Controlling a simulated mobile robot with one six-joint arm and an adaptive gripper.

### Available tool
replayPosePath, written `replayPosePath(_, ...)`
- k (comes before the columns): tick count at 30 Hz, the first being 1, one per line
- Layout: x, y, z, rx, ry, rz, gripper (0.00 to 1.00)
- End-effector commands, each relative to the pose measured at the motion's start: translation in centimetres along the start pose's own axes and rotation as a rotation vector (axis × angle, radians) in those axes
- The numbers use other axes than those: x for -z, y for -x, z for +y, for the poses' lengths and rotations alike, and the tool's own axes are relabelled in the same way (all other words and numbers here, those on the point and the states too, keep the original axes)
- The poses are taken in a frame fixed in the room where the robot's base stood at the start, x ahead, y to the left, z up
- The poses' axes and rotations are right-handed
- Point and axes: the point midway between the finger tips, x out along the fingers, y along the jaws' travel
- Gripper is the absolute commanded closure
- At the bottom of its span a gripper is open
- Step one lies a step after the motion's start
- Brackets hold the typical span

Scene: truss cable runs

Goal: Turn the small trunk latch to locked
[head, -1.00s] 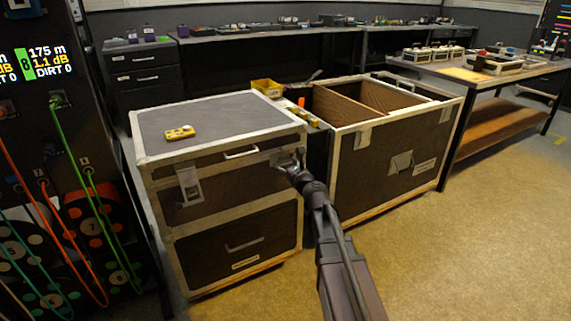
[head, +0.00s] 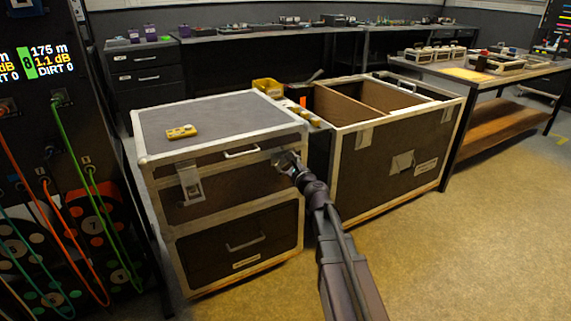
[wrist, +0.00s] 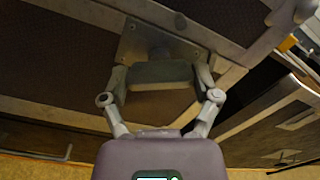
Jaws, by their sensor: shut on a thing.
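The small trunk (head: 225,200) is dark with pale metal edging, and its lid is down. One latch (head: 190,183) shows on the left of its front. My gripper (head: 287,159) is at the front's right end, just below the lid edge. In the wrist view my gripper (wrist: 160,85) is shut on the right latch's grey handle (wrist: 158,74), with a finger on each side. The latch's metal plate (wrist: 135,42) lies flat on the trunk behind it. The handle looks crosswise in the wrist view; I cannot tell whether it is locked.
A larger open trunk (head: 385,150) stands close on the right, with a narrow gap between. A yellow device (head: 181,132) lies on the small trunk's lid. A rack with cables (head: 65,180) stands at the left. The floor (head: 470,240) in front is clear.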

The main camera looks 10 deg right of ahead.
Motion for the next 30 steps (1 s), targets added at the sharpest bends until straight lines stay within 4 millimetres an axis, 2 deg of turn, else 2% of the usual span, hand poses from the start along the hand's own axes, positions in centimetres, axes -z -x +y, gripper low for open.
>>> replayPosePath(30,-0.07,0.12,0.04,-0.002,0.933,-0.031,0.68)
